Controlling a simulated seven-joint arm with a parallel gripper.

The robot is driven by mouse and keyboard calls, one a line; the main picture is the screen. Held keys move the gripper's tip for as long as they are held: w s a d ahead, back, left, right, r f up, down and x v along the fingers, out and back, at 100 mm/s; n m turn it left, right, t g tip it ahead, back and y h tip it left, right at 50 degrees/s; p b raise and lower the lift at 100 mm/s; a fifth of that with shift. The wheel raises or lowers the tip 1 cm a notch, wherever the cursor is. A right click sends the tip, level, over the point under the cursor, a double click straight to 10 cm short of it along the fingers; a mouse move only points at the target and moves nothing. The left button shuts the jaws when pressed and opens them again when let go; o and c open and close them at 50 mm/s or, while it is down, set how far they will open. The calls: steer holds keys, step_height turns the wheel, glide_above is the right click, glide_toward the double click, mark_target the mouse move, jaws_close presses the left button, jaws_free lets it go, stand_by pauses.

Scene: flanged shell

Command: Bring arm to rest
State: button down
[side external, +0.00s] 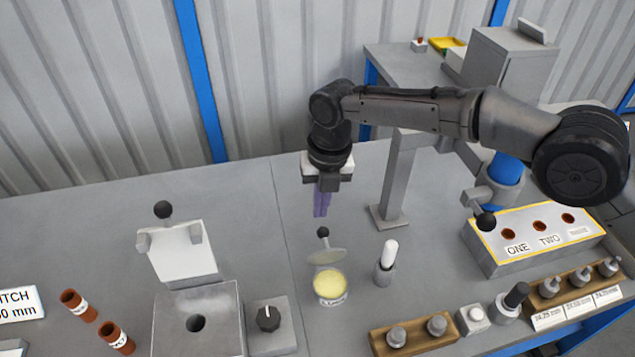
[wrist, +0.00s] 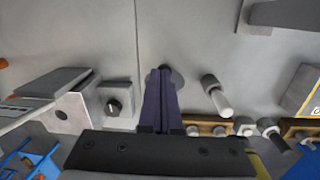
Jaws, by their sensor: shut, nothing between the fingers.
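My gripper (side external: 321,202) hangs from my dark arm above the middle of the grey workbench (side external: 250,240), pointing down. Its two purple fingers are together with nothing between them. In the wrist view the shut gripper (wrist: 161,75) reaches up the middle of the picture, over a dark round thing partly hidden behind the fingertips. In the side view a small round pot with pale yellow contents (side external: 330,284) stands in front of the gripper.
A white-handled tool in a holder (side external: 387,262) stands right of the pot. A grey block with a hole (side external: 197,322) and a dial box (side external: 270,324) are at front left. A grey post (side external: 398,180) rises right of the gripper. A labelled block (side external: 530,240) stands further right.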

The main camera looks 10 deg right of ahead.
steer(key=shift+w+d+r, duration=0.1)
steer(key=shift+w+r, duration=0.2)
steer(key=shift+w, duration=0.35)
steer(key=shift+w+r, duration=0.25)
steer(key=shift+w, duration=0.4)
steer(key=shift+w+d+r, duration=0.1)
steer(key=shift+w+r, duration=0.2)
steer(key=shift+w, duration=0.35)
